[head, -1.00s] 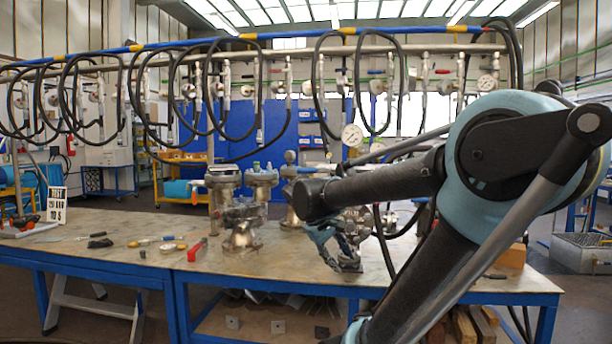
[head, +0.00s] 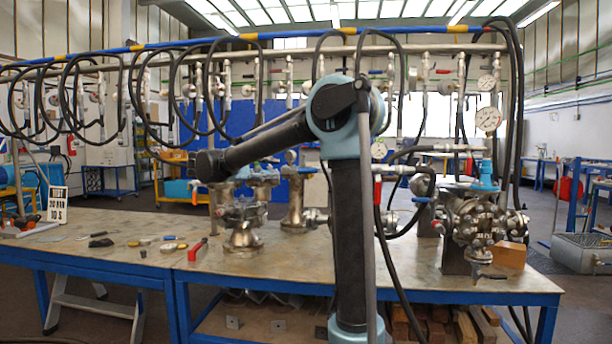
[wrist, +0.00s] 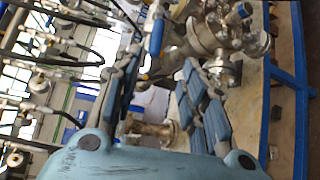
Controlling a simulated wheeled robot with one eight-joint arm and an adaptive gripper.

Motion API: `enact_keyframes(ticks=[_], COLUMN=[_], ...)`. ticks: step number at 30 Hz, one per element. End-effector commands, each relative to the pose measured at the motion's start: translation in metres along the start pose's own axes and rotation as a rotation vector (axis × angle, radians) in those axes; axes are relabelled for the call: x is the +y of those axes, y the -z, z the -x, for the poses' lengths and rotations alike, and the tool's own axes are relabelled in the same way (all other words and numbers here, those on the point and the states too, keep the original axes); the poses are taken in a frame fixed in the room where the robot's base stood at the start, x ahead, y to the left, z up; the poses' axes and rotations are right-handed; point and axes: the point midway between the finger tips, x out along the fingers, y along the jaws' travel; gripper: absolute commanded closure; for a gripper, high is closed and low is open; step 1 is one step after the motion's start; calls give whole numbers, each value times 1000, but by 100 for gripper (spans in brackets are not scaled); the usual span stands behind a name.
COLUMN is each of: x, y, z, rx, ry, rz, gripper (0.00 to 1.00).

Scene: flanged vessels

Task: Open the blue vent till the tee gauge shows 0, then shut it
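The flanged vessel (head: 475,222) stands at the right end of the bench. A blue lever (head: 422,199) sits at its left, and a blue fitting (head: 487,186) is on top. A round gauge (head: 488,120) stands above it on a pipe; its reading is too small to tell. Which blue part is the vent I cannot tell for sure. In the wrist view my gripper (wrist: 165,68) is open, its fingers apart with nothing held. A blue lever (wrist: 157,37) shows beyond the fingertips, near metal flanged parts (wrist: 215,35). My gripper is not clear in the head view.
Other flanged fittings (head: 243,225) stand mid-bench. A red-handled tool (head: 197,249) and small tools lie at the front left. A second gauge (head: 378,150) and a red lever (head: 378,190) are behind my arm. Black hoses hang along the back; a wooden block (head: 510,255) lies at right.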

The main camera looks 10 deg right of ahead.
Motion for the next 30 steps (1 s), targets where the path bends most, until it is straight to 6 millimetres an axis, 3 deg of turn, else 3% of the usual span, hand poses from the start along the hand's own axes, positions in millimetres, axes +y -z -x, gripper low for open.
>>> enact_keyframes(ticks=[4, 8, 30], x=[4, 4, 5], y=[5, 4, 3], z=[0, -15, -142], rx=[-1, -3, -3], ry=[-16, -16, -14], rz=[-1, -2, -2], gripper=[61, 61, 61])
